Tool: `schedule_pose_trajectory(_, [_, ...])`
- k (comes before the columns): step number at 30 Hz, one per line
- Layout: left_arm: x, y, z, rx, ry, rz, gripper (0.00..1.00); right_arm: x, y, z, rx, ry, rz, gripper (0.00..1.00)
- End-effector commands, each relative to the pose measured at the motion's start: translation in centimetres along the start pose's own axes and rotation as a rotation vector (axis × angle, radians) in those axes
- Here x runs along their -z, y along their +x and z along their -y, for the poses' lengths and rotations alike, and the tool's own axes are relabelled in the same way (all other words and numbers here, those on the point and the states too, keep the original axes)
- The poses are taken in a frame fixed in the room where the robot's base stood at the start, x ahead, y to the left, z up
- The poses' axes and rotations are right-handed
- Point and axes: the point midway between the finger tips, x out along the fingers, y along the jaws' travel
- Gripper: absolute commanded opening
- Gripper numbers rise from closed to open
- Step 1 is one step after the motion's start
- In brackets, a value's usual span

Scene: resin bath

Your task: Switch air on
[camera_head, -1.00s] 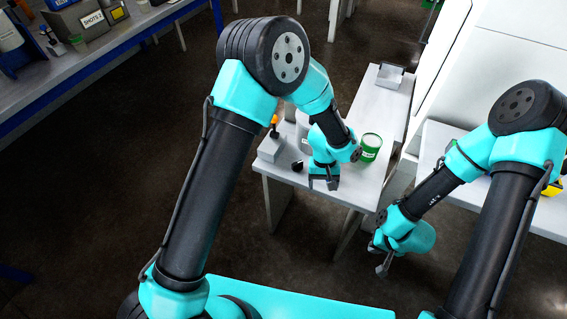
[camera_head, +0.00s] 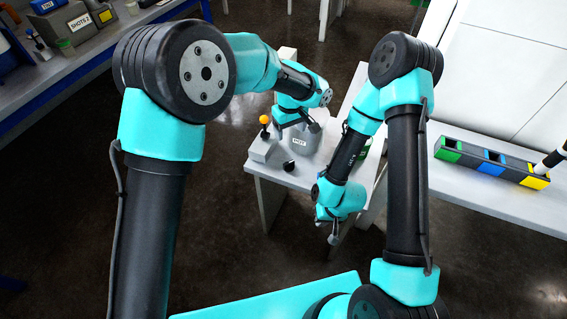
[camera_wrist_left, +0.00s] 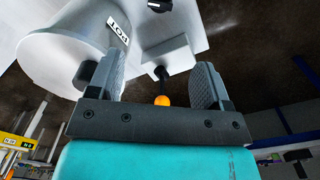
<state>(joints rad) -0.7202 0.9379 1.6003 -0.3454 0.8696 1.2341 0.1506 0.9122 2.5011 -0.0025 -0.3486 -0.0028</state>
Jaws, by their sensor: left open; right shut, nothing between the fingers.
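A grey box (camera_head: 262,150) on the small table carries a black lever with an orange-yellow knob (camera_head: 264,119). My left gripper (camera_head: 296,124) is open and empty, above the grey pot (camera_head: 301,142) labelled POT and right of the knob. In the left wrist view the orange knob (camera_wrist_left: 162,100) and its black stem show between my open left fingers (camera_wrist_left: 156,78), with the box (camera_wrist_left: 168,56) beyond; no contact is visible. A black dial (camera_head: 288,165) sits at the table's front. My right gripper (camera_head: 333,234) is shut and empty, in front of the table.
The pot (camera_wrist_left: 70,40) is close to one left finger in the wrist view. My right arm crosses the table's right side, mostly hiding a green can (camera_head: 365,148). A bin with green, blue and yellow sections (camera_head: 490,163) stands on the right bench. Dark floor lies left of the table.

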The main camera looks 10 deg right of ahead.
Motion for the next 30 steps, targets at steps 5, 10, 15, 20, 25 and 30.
schedule_pose_trajectory(5, [0.0, 0.2, 0.0, 0.001, 0.000, 0.001, 0.72, 0.0, 0.0, 0.0, 0.000, 0.000, 0.000, 0.00])
schedule_pose_trajectory(10, [0.0, 1.4, 0.0, 0.001, 0.000, 0.002, 0.72, 0.0, 0.0, 0.0, 0.000, 0.000, 0.000, 0.00])
schedule_pose_trajectory(15, [0.0, 3.8, 0.1, 0.003, 0.002, 0.003, 0.72, 0.0, 0.0, 0.0, 0.000, 0.000, 0.000, 0.00])
schedule_pose_trajectory(20, [0.0, 6.5, 0.1, 0.002, 0.001, 0.003, 0.72, 0.0, 0.0, 0.0, 0.000, 0.000, 0.000, 0.00])
schedule_pose_trajectory(25, [0.0, 9.4, 0.1, 0.002, 0.000, 0.003, 0.72, 0.0, 0.0, 0.0, 0.000, 0.000, 0.000, 0.00])
schedule_pose_trajectory(30, [-0.1, 12.3, 0.1, 0.002, 0.001, 0.003, 0.72, 0.0, 0.0, 0.0, 0.000, 0.000, 0.000, 0.00])
